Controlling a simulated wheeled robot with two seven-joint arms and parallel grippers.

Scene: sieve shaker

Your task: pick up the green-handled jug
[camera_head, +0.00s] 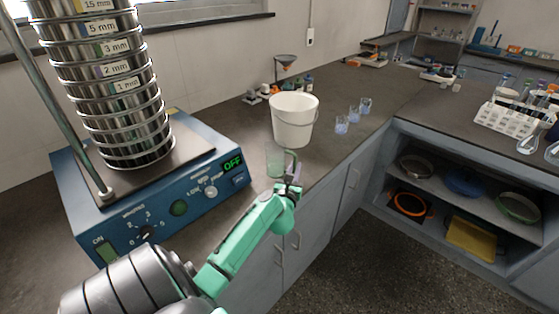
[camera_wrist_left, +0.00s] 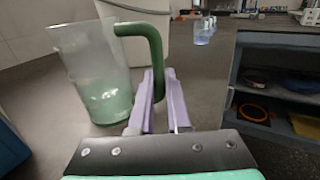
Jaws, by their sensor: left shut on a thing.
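The green-handled jug is a clear jug with a green handle and a pale green lower part. In the head view the jug (camera_head: 274,160) stands near the counter's front edge, between the shaker and the white bucket. In the left wrist view the jug (camera_wrist_left: 95,75) is upright at the left, its handle reaching toward my fingers. My left gripper (camera_head: 291,180) is shut on the jug's handle; in the wrist view its lilac fingers (camera_wrist_left: 155,100) close around the handle's lower part. I cannot tell whether the jug's base touches the counter. My right gripper is not in view.
A white bucket (camera_head: 294,122) stands just behind the jug. The blue sieve shaker (camera_head: 150,205) with a tall sieve stack (camera_head: 120,110) is at the left. Several small beakers (camera_head: 354,113) stand to the right. A shelf unit (camera_head: 470,195) holds sieves. The counter right of the bucket is mostly clear.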

